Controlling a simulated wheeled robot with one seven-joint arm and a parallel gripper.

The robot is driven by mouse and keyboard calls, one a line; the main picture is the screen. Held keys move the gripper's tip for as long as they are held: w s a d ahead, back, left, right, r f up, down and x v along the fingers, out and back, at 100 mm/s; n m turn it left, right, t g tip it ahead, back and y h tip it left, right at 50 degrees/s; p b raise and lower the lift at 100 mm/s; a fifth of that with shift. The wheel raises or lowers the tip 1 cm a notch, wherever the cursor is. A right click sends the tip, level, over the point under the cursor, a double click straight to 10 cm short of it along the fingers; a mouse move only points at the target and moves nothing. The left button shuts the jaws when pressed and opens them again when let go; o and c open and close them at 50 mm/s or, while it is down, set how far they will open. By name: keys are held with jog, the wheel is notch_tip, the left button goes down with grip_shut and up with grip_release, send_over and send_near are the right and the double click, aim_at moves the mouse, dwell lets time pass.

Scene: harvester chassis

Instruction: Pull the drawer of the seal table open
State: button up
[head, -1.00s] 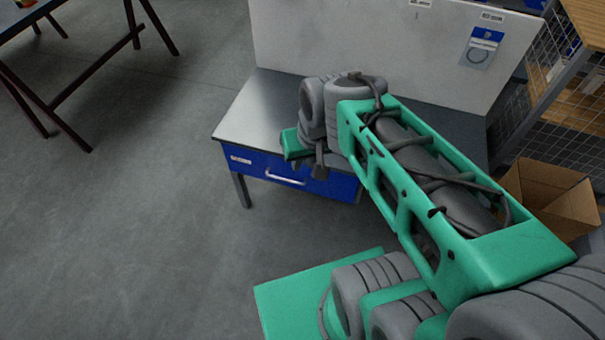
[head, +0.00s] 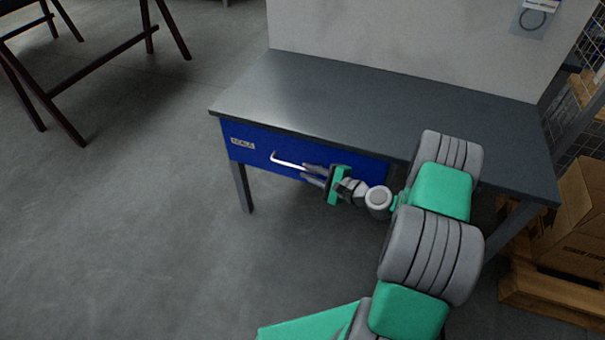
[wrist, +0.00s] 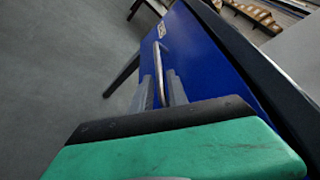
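The seal table (head: 340,88) has a grey metal top, and its blue drawer front (head: 245,157) sits flush under the top edge, closed. The bright bar handle (head: 285,162) is on the drawer front; its right part is hidden by my gripper. My gripper (head: 308,174) is at the handle, coming from the right. In the wrist view, the two grey fingers of my gripper (wrist: 161,88) lie on either side of the handle (wrist: 157,60), which runs between them. They look apart, with narrow gaps to the bar. The blue drawer front (wrist: 205,60) shows on the right there.
A pale back panel (head: 400,40) rises behind the tabletop. Cardboard boxes (head: 575,225) on a wooden pallet stand at the right. A dark trestle (head: 65,115) stands at the far left. The floor (head: 130,240) before and left of the table is clear.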

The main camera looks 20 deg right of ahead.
jog(key=shift+x, duration=1.5)
jog(key=shift+c, duration=0.4)
grip_shut()
